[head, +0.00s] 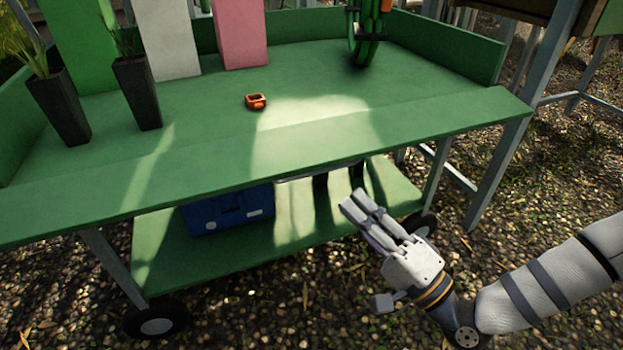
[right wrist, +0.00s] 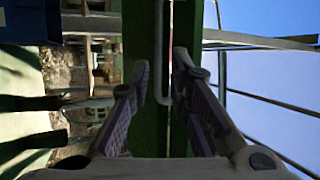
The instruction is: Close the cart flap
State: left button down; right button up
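The green cart's flap (head: 300,150) runs along the front of the upper deck. It lies folded out, roughly level with the deck. A thin pale handle bar (head: 298,178) shows just under its front edge, partly hidden. My right gripper (head: 355,201) is below and in front of the flap's edge, pointing toward the cart. In the right wrist view its fingers (right wrist: 162,75) are apart, with the pale bar (right wrist: 160,45) seen between them against a green panel (right wrist: 135,30). I cannot tell whether they touch the bar. My left gripper is out of view.
On the deck are an orange ring-like object (head: 256,102), dark plant pots (head: 137,92), upright boxes (head: 240,35) and a coiled green hose (head: 366,40). A blue crate (head: 228,208) stands on the lower shelf. Another table stands at right. Gravel in front is clear.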

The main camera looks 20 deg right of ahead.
aim_at(315, 154)
jog(key=b+x, duration=0.1)
jog(key=x, duration=0.9)
jog(key=shift+f, duration=0.1)
jog(key=shift+s, duration=0.1)
grip_shut()
